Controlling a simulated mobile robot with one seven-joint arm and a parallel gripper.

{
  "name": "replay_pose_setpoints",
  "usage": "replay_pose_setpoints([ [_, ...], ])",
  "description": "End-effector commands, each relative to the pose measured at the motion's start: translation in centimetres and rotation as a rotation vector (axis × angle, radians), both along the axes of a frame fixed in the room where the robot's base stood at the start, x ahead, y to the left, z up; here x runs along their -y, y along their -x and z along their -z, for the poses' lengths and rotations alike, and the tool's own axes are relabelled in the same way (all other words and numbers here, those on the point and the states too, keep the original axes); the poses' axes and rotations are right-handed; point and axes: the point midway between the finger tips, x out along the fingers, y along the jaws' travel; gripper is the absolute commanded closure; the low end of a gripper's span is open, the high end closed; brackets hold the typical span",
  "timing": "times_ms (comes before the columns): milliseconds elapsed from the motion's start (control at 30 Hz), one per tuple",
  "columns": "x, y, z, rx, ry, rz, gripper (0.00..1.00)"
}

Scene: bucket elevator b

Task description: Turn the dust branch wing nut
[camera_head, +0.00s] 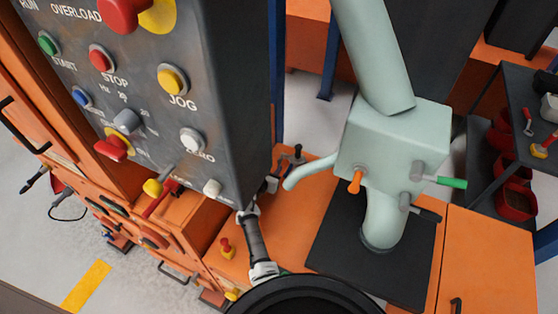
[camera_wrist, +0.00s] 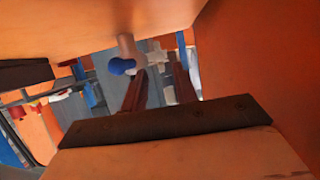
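In the wrist view a blue knob (camera_wrist: 122,66) hangs on a pale stem (camera_wrist: 127,45) under an orange surface; I cannot tell whether it is the dust branch wing nut. The knob is just left of the left fingertip; contact cannot be told. In the head view a pale green pipe housing (camera_head: 392,140) carries a curved side branch (camera_head: 310,170), an orange handle (camera_head: 356,181), a green handle (camera_head: 451,183) and a black handle (camera_head: 428,214). My gripper's fingers are not clear there.
A grey control panel (camera_head: 225,85) with several buttons stands at left over orange cabinets (camera_head: 175,215). Dark shelves (camera_head: 490,165) stand at right. In the wrist view an orange wall (camera_wrist: 250,60) is close at right.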

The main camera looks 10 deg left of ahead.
Motion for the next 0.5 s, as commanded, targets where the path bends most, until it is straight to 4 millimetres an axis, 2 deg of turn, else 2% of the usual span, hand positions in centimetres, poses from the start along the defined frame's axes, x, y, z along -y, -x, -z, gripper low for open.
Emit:
replay_pose_setpoints([
  [233, 0.7, -3.6, 1.3, 0.001, 0.001, 0.002, 0.71],
  [500, 1.1, -5.3, 2.2, 0.0, 0.001, 0.001, 0.71],
])
